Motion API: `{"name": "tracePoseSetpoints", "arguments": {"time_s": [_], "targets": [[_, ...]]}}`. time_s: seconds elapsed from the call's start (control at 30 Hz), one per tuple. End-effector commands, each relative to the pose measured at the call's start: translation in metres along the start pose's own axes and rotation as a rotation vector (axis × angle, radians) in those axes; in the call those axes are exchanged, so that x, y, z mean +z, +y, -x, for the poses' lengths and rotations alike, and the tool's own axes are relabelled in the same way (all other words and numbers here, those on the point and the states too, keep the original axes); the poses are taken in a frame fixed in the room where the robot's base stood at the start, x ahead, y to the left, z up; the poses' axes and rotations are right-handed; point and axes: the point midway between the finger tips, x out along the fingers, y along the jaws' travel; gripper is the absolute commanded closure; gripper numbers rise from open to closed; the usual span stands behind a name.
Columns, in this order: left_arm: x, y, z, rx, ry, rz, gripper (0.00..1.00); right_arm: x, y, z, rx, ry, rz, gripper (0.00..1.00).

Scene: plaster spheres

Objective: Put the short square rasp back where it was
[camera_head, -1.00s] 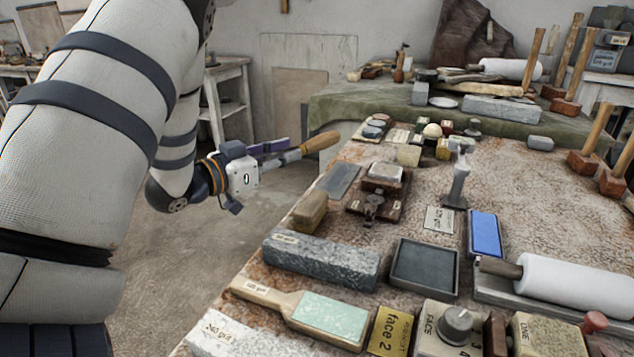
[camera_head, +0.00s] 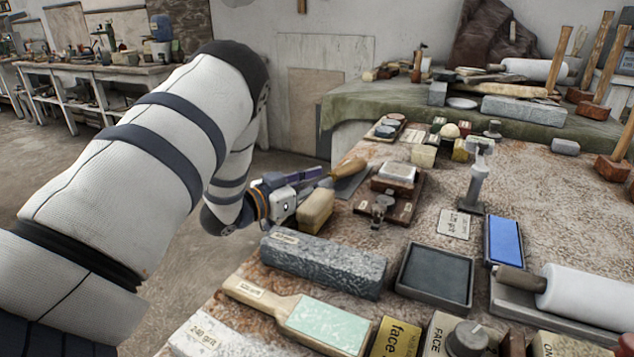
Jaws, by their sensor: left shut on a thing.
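My left gripper (camera_head: 308,179) comes in from the left and is shut on the short square rasp. The rasp's tan wooden handle (camera_head: 347,168) points right and away, over the table's left edge region; most of its metal part is hidden by the gripper. The gripper is just behind and left of a tan block (camera_head: 315,209). A flat grey plate (camera_head: 352,184) lies right beside the handle. I cannot tell whether the rasp touches the table. My right gripper is not in view.
A speckled stone block (camera_head: 323,265), a green-faced paddle (camera_head: 327,324) and a dark tray (camera_head: 436,272) stand nearer. A wooden stand with a pale block (camera_head: 397,173) is to the right. Bare tabletop (camera_head: 545,195) lies further right.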

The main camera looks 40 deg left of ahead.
Motion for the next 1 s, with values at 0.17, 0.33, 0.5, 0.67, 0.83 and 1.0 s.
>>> {"name": "tracePoseSetpoints", "arguments": {"time_s": [0.17, 0.33, 0.5, 0.67, 0.83, 1.0], "targets": [[0.002, 0.0, 0.0, 0.0, 0.0, 0.0, 0.72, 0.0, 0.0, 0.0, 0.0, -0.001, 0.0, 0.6], [0.002, 0.0, 0.0, 0.0, 0.001, 0.0, 0.72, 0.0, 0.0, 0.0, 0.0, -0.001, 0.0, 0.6], [-0.003, -0.001, 0.011, -0.002, 0.002, 0.002, 0.72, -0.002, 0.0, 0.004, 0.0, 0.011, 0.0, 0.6], [-0.006, -0.001, 0.054, -0.005, 0.006, 0.003, 0.72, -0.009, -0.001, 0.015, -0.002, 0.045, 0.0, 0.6], [-0.005, -0.001, 0.096, -0.004, 0.006, 0.003, 0.72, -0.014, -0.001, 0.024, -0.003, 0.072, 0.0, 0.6], [-0.003, 0.0, 0.118, -0.002, 0.002, 0.001, 0.72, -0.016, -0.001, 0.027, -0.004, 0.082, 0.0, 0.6]]}}
